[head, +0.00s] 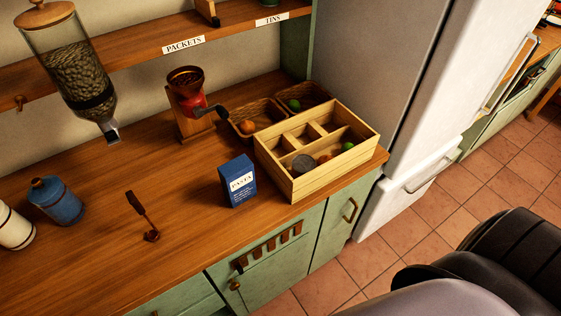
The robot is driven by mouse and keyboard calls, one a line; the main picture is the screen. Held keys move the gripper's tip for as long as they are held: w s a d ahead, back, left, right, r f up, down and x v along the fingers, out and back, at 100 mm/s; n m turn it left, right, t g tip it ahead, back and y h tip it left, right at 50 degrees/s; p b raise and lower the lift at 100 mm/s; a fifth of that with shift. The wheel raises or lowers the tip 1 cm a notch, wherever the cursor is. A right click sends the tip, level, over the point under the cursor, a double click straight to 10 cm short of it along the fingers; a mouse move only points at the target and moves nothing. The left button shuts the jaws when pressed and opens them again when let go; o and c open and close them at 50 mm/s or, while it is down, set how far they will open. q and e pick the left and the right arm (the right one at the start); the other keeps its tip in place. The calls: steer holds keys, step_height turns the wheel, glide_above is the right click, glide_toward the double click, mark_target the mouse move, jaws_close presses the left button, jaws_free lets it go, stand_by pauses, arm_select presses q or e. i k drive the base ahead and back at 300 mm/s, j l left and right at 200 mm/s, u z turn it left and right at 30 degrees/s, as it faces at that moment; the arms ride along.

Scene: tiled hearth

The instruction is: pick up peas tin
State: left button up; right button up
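No label reading peas can be read in the head view. A grey round-topped thing, likely a tin (304,163), sits in the front left part of the wooden divided crate (298,187); its side is hidden by the crate wall. A green thing (269,3), perhaps the base of a tin, stands on the shelf above the label TINS (275,20) and is cut off by the top edge. I cannot tell which of them is the peas tin. Neither of my grippers is in view.
A blue pasta box (238,182) stands left of the crate. Two wicker baskets (257,118) and a red grinder (187,98) are behind. A glass dispenser (78,75), blue canister (55,202) and brown utensil (143,214) are further left. The counter front is mostly clear.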

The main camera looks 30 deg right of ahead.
mark_target(302, 164)
steer(key=l+u, duration=0.15)
steer(key=l, duration=0.3)
steer(key=k+l+u, duration=0.15)
steer(key=l, duration=0.35)
steer(key=l+u, duration=0.15)
steer(key=l, duration=0.3)
steer(key=k+l+u, duration=0.15)
steer(key=l, duration=0.3)
steer(key=l+u, duration=0.2)
steer(key=l, duration=0.25)
steer(key=k+l+u, duration=0.15)
steer(key=l, duration=0.25)
steer(key=k, duration=0.05)
